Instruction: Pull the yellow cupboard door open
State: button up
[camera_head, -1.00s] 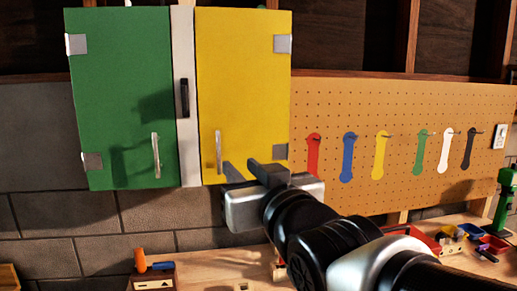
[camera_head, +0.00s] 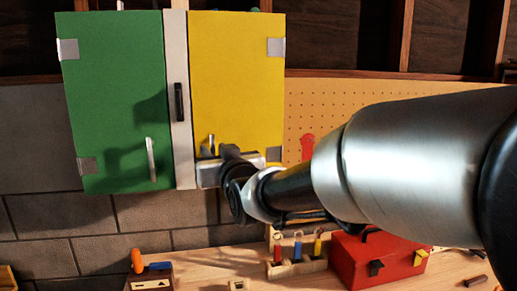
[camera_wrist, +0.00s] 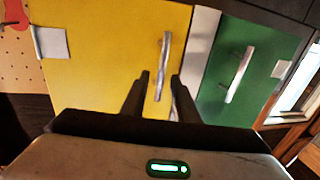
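The yellow cupboard door (camera_head: 237,75) is closed in the head view, with silver hinges on its right edge. It fills the left and middle of the wrist view (camera_wrist: 110,50). Its silver vertical handle (camera_wrist: 163,65) stands between my two fingers as seen in the wrist view; in the head view only the handle's top (camera_head: 211,142) shows above my gripper. My gripper (camera_head: 218,152) is at the door's lower left. In the wrist view my gripper (camera_wrist: 157,90) has its fingers apart with a gap around the handle. Whether the fingertips reach past the handle is unclear.
The green door (camera_head: 115,90) with its own handle is closed on the left, past a white divider (camera_head: 178,70) with a black handle. Below are a workbench (camera_head: 205,262), a tool holder (camera_head: 297,266) and a red toolbox (camera_head: 375,258). A pegboard (camera_head: 330,100) is on the right.

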jog(key=shift+w, duration=0.1)
grip_shut()
dwell(0.4)
